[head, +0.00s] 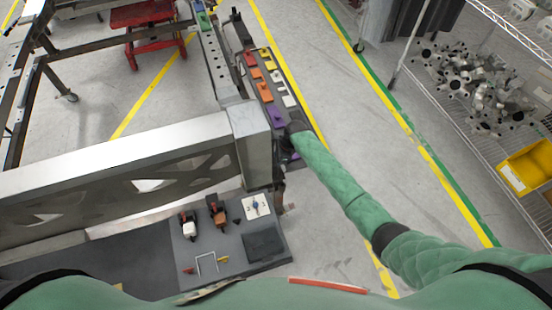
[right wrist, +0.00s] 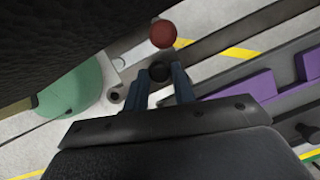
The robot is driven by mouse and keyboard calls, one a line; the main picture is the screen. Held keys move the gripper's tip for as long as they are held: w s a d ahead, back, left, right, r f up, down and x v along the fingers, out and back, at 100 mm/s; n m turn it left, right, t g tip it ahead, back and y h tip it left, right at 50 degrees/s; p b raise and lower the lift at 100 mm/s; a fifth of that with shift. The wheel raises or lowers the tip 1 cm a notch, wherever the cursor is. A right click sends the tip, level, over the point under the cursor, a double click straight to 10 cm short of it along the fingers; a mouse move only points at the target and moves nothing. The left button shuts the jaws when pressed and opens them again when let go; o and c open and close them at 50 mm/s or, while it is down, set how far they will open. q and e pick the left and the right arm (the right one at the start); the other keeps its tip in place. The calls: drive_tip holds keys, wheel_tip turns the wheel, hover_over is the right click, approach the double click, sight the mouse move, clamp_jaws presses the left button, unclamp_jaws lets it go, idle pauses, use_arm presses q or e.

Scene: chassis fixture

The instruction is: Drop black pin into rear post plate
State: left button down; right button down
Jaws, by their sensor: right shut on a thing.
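My right arm reaches up from the lower right in the head view. My right gripper (head: 287,146) is beside the end of the big metal beam, mostly hidden there by its own wrist. In the right wrist view my right gripper (right wrist: 167,88) has its two blue-grey fingers shut on a dark round-ended thing, which looks like the black pin (right wrist: 158,71). The pin's lower part is hidden. A pale metal piece with dark holes (right wrist: 117,95) lies left of the fingers; I cannot tell whether it is the rear post plate. My left gripper is not in view.
A red ball-shaped knob (right wrist: 163,33) is just beyond the pin. A parts board (head: 271,78) with red, orange, yellow, white and purple pieces runs along the beam's end (head: 250,130). A lower dark tray (head: 225,240) holds small fixtures. Shelving with a yellow bin (head: 527,167) stands right.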

drive_tip(key=shift+f, duration=0.3)
drive_tip(key=c, duration=1.1)
unclamp_jaws()
drive_tip(key=shift+c, duration=0.5)
wheel_tip(320, 180, up, 7)
drive_tip(key=p, duration=0.8)
drive_tip(key=shift+s, duration=0.1)
